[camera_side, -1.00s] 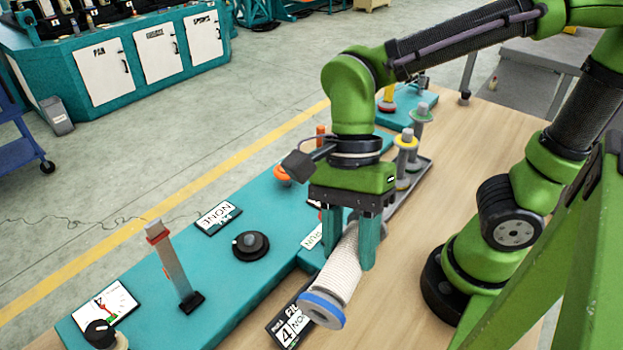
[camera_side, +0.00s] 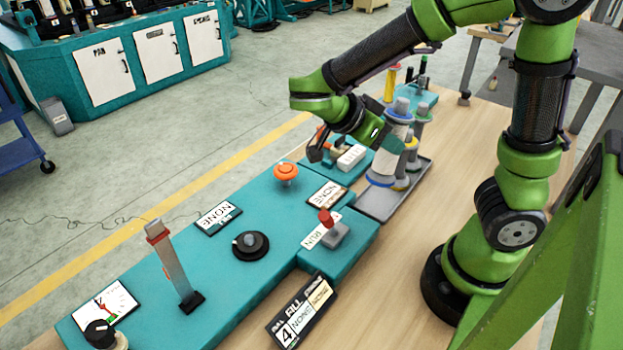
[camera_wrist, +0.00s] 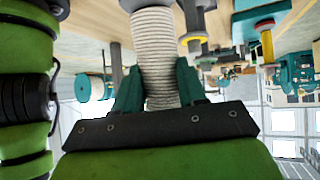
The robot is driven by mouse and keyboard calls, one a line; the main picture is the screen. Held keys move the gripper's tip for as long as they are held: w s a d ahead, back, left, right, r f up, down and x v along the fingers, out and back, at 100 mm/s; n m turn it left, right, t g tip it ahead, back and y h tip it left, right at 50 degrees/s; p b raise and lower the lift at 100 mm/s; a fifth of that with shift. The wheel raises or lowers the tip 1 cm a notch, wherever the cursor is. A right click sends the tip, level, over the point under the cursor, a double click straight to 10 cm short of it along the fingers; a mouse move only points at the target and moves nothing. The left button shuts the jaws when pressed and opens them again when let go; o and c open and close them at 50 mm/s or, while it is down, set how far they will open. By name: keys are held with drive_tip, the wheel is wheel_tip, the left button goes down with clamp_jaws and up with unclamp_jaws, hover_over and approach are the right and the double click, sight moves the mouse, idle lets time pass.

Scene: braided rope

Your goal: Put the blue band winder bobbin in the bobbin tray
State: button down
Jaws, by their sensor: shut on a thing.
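The blue band winder bobbin (camera_side: 396,132) is wound with pale rope and has blue-edged flanges. It stands nearly upright, slightly tilted, at the far left part of the grey bobbin tray (camera_side: 379,207). My gripper (camera_side: 387,158) is shut on its wound middle from the left, and a teal finger covers part of it. Whether its lower flange touches the tray floor is not clear. In the wrist view the rope winding (camera_wrist: 157,55) sits between the two teal fingers of my gripper (camera_wrist: 158,85).
The tray's near end is clear.

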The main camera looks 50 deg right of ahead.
drive_tip(key=shift+w+d+f+h, duration=0.35)
drive_tip(key=shift+d+f, duration=0.1)
drive_tip(key=shift+f, duration=1.45)
drive_tip(key=shift+w+d+f+h, duration=0.25)
drive_tip(key=shift+d+f+h, duration=0.2)
drive_tip(key=shift+f, duration=1.4)
drive_tip(key=shift+w+d+f+h, duration=0.3)
drive_tip(key=shift+d+f, duration=0.15)
drive_tip(key=shift+f, duration=1.45)
drive_tip(key=shift+f, duration=0.1)
drive_tip(key=c, duration=0.6)
unclamp_jaws()
drive_tip(key=shift+c, duration=0.2)
